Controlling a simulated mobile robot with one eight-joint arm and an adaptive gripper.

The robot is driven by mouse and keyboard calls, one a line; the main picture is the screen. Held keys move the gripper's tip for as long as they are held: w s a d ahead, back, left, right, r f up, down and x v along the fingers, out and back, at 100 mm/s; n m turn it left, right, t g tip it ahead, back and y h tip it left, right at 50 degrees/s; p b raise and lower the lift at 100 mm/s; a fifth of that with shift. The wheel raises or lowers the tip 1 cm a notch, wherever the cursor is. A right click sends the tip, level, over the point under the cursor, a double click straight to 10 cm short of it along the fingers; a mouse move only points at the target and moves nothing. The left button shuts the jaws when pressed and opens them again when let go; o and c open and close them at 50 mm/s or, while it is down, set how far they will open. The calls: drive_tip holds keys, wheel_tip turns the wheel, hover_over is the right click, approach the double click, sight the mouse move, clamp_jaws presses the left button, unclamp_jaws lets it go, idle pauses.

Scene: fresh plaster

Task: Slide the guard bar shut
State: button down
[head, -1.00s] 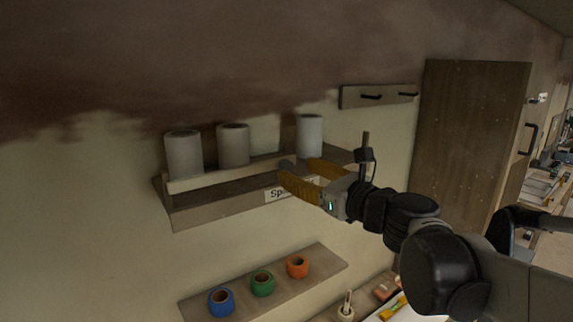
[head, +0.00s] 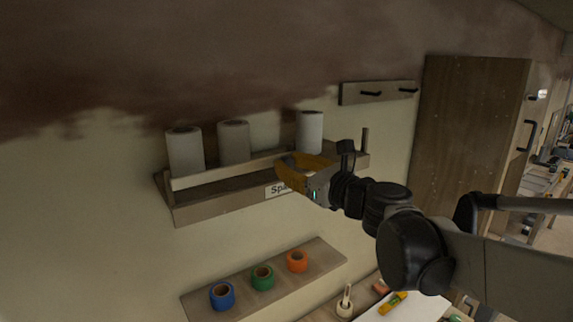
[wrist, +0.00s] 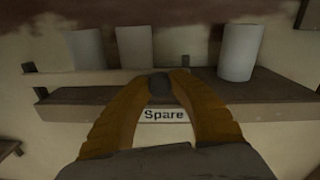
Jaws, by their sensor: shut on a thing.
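The guard bar (head: 225,170) is a pale strip along the front of a wooden wall shelf (head: 220,207), before the left and middle white rolls. It also shows in the wrist view (wrist: 85,79). The right roll (head: 309,133) has no bar visible in front of it. My gripper (head: 287,160) is at the bar's right part. In the wrist view its yellow fingers (wrist: 160,82) are closed on a dark rounded knob (wrist: 160,91) on the bar. The fingers hide part of the bar's right end in the head view.
A "Spare" label (wrist: 164,115) is on the shelf front below my fingers. An upright post (head: 365,140) stands at the shelf's right end. A lower shelf (head: 205,308) holds blue, green and orange tape rolls. A hook rail (head: 350,97) is above right.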

drive_tip(key=w+d+b, duration=0.2)
drive_tip(key=w+d, duration=0.5)
drive_tip(key=d, duration=0.4)
drive_tip(key=w+d+b, duration=0.2)
drive_tip(key=w+d, duration=0.6)
drive_tip(key=d, duration=0.3)
drive_tip(key=shift+d, duration=0.2)
drive_tip(key=c, duration=1.2)
unclamp_jaws()
drive_tip(key=shift+w+d, duration=0.1)
drive_tip(key=shift+o, duration=0.2)
drive_tip(key=v, duration=1.2)
drive_tip(key=shift+w+d, duration=0.1)
drive_tip(key=shift+w, duration=0.05)
